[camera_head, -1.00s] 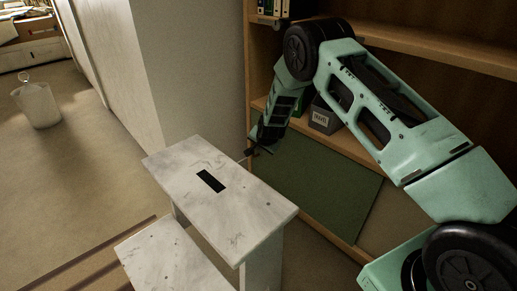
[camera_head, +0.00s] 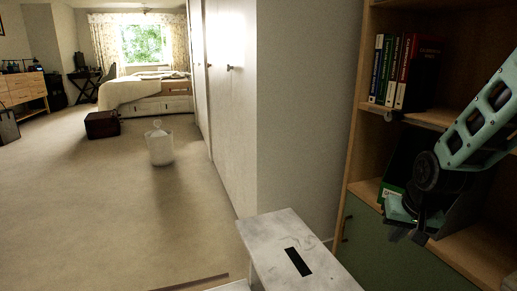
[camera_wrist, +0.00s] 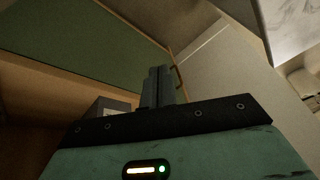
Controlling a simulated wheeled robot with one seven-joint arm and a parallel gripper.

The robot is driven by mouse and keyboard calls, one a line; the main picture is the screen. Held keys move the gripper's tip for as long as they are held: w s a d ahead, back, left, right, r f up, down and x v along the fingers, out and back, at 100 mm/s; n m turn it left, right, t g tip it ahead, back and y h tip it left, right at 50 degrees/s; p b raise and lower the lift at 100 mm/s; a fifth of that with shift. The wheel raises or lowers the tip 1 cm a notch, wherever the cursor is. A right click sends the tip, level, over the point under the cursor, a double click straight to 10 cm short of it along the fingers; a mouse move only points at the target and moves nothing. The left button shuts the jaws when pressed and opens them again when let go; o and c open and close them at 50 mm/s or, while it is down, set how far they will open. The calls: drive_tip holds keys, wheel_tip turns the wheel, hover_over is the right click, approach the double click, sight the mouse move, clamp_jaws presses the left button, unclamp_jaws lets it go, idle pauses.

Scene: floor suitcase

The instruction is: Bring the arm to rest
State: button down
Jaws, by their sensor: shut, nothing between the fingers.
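My arm shows at the right of the head view, in front of the bookshelf. My gripper (camera_head: 408,236) hangs low at the arm's end, before the shelf and above the green cabinet door (camera_head: 375,250). In the wrist view my gripper's dark fingers (camera_wrist: 157,84) are together, with nothing seen between them. The green door also fills the upper left of the wrist view (camera_wrist: 80,35).
A white marbled step stool (camera_head: 285,235) stands close by, left of the arm. Books (camera_head: 400,72) stand on the upper shelf. A white bin (camera_head: 159,148) and a dark red suitcase (camera_head: 102,124) stand on open carpet. A bed (camera_head: 145,92) is beyond.

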drive_tip(key=s+r+n+g, duration=0.1)
drive_tip(key=s+r+n, duration=0.2)
drive_tip(key=s, duration=0.9)
drive_tip(key=s+a+r+n+g+p, duration=0.1)
drive_tip(key=s+a+r+n+g, duration=0.2)
drive_tip(key=s+a, duration=0.55)
drive_tip(key=s+a+r+n+p, duration=0.2)
drive_tip(key=s+a+n, duration=0.4)
drive_tip(key=a, duration=0.4)
wheel_tip(320, 180, up, 38)
drive_tip(key=m+p, duration=0.1)
drive_tip(key=p, duration=3.6)
drive_tip(key=shift+d+f+p, duration=0.15)
drive_tip(key=shift+d+p, duration=0.1)
drive_tip(key=shift+p, duration=0.1)
